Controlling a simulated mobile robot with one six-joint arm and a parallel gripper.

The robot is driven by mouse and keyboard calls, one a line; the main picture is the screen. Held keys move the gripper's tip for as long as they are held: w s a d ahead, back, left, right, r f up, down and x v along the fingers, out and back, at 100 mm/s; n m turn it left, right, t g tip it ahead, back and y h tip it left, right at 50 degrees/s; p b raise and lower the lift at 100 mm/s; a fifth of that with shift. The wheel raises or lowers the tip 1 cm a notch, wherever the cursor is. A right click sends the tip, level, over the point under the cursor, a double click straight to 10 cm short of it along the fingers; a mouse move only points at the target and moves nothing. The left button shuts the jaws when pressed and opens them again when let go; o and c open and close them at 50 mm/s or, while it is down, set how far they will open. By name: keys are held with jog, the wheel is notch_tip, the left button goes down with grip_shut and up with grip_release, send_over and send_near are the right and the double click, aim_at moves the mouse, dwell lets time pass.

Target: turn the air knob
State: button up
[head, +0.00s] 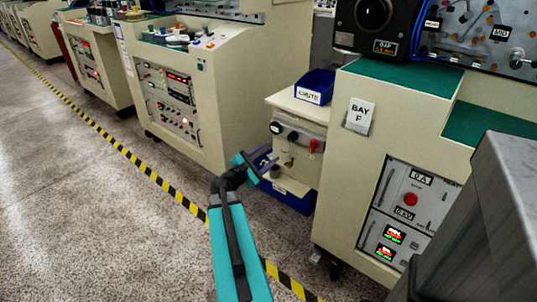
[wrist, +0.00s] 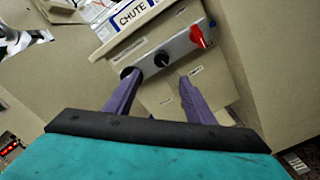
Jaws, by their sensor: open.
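A grey control strip (head: 300,138) on a narrow cream stand holds a row of knobs. They are a dark left knob (head: 276,128), a black middle knob (head: 293,136) and a red right knob (head: 315,146). The labels are too small to read, so I cannot tell which is the air knob. My gripper (head: 272,157) is open and empty in front of the stand. In the wrist view its purple fingers (wrist: 158,80) point at the strip; the left fingertip overlaps the dark left knob (wrist: 127,72). The middle knob (wrist: 162,60) lies between the fingers, the red knob (wrist: 197,38) above right.
A blue bin (head: 315,86) labelled CHUTE sits on the stand, and another blue bin (head: 287,194) is low beneath it. Cream cabinets flank the stand: a left cabinet (head: 205,125) and the BAY cabinet (head: 350,160). A yellow-black floor line (head: 150,175) runs past.

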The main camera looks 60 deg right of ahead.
aim_at(290, 139)
jog(key=n+p, duration=0.2)
jog(key=n, duration=0.7)
jog(key=shift+s, duration=0.1)
jog(key=shift+d+f, duration=0.1)
jog(key=shift+d, duration=0.1)
dwell(0.4)
jog(key=shift+x, duration=6.8)
jog(key=shift+s, duration=0.1)
jog(key=c, duration=1.1)
jog(key=shift+o, duration=0.2)
